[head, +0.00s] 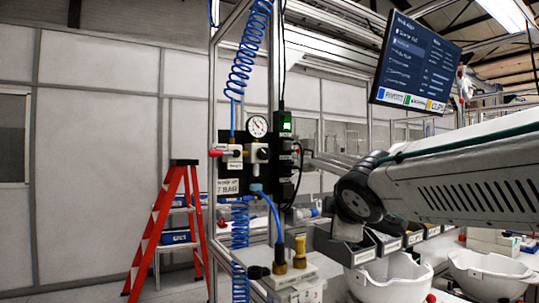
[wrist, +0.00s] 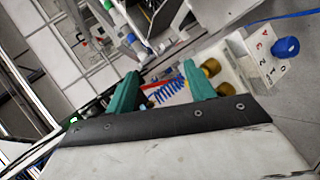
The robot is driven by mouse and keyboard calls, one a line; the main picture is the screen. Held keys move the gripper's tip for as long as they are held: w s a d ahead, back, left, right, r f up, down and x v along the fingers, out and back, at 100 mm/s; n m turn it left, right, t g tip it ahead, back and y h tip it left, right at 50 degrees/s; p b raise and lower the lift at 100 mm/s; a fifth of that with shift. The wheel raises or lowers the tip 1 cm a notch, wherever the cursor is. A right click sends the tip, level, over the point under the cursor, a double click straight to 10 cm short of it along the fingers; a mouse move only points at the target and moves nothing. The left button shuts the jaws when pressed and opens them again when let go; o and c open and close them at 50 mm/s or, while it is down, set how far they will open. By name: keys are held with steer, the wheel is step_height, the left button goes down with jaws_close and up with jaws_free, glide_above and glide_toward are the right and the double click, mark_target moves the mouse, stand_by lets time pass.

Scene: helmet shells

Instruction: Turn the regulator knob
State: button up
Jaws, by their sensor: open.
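A panel on an aluminium post in the head view carries a round gauge (head: 257,126) and a dark round knob (head: 263,154) below it. In the wrist view, a blue knob (wrist: 285,47) sits on a white face marked with numbers, on a pale block (wrist: 245,68) with brass fittings. I cannot tell which knob is the regulator's. My gripper (wrist: 159,70) shows two green fingers, spread apart with nothing held between them. The blue knob is to the right of the fingers and apart from them. My gripper cannot be made out clearly in the head view.
A red stepladder (head: 160,225) stands at left. White helmet shells (head: 390,280) and grey bins lie at lower right. A screen (head: 415,62) hangs above.

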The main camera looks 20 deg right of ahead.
steer(key=w+a+r+n+t+y, duration=0.3)
steer(key=w+r+n+t, duration=0.2)
steer(key=w+r+n, duration=0.4)
steer(key=n+t+y, duration=0.1)
steer(key=n+y, duration=0.3)
steer(key=n, duration=0.3)
glide_toward(266, 153)
steer(key=w, duration=0.2)
steer(key=shift+n, duration=0.5)
steer(key=w, duration=0.3)
steer(key=w+a, duration=0.1)
steer(key=w, duration=0.2)
steer(key=shift+w+a, duration=0.2)
steer(key=shift+a, duration=0.05)
steer(key=shift+w+a, duration=0.1)
steer(key=shift+w, duration=0.4)
steer(key=shift+c, duration=0.3)
steer(key=c, duration=0.9)
